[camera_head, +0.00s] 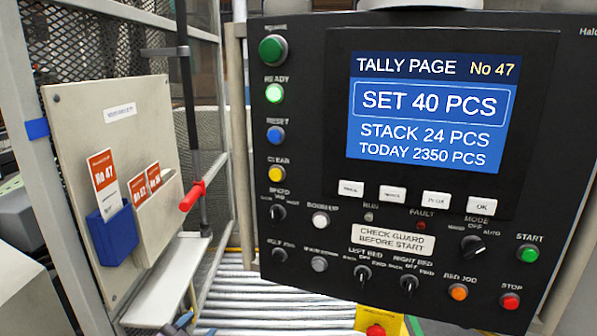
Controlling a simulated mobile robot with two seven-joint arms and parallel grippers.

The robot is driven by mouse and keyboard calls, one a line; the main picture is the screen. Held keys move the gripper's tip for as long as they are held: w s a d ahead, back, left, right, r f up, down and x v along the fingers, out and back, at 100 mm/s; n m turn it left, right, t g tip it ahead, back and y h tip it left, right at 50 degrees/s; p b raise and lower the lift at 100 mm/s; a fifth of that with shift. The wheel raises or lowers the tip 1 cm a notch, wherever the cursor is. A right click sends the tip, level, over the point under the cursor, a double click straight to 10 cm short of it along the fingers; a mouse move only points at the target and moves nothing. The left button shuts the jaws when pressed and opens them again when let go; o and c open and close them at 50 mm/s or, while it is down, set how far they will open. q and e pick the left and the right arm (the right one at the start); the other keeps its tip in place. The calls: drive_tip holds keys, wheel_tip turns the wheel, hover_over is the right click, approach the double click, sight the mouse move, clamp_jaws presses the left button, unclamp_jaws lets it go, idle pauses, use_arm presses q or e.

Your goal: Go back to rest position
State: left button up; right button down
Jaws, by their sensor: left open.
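Only a small part of my left gripper (183,319) shows, low at the bottom edge, below the white shelf. It is open and touches nothing that I can see; most of it is cut off by the frame. My right gripper is not in view. The control panel (460,222) fills the right half. Its blue screen (432,112) reads TALLY PAGE No 47, SET 40 PCS, STACK 24 PCS, TODAY 2350 PCS. The green READY lamp (274,93) is lit.
A beige board (75,130) at left carries a blue holder (110,235) with card No 47 (104,180) and a beige pocket with other cards. A red handle (191,196) sticks out by the mesh guard (95,38). Rollers (275,302) lie below, near a red button on a yellow box (376,329).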

use_arm(q)
drive_tip(key=s+a+f+n+g+y, duration=0.2)
drive_tip(key=s+a+f+n, duration=0.1)
drive_tip(key=s+f, duration=0.6)
drive_tip(key=s+a+f+n+g+y, duration=0.2)
drive_tip(key=s+a+f+n+y, duration=0.1)
drive_tip(key=s+f, duration=0.7)
drive_tip(key=shift+s+a+n, duration=0.7)
drive_tip(key=shift+s+a, duration=0.1)
drive_tip(key=shift+s, duration=0.25)
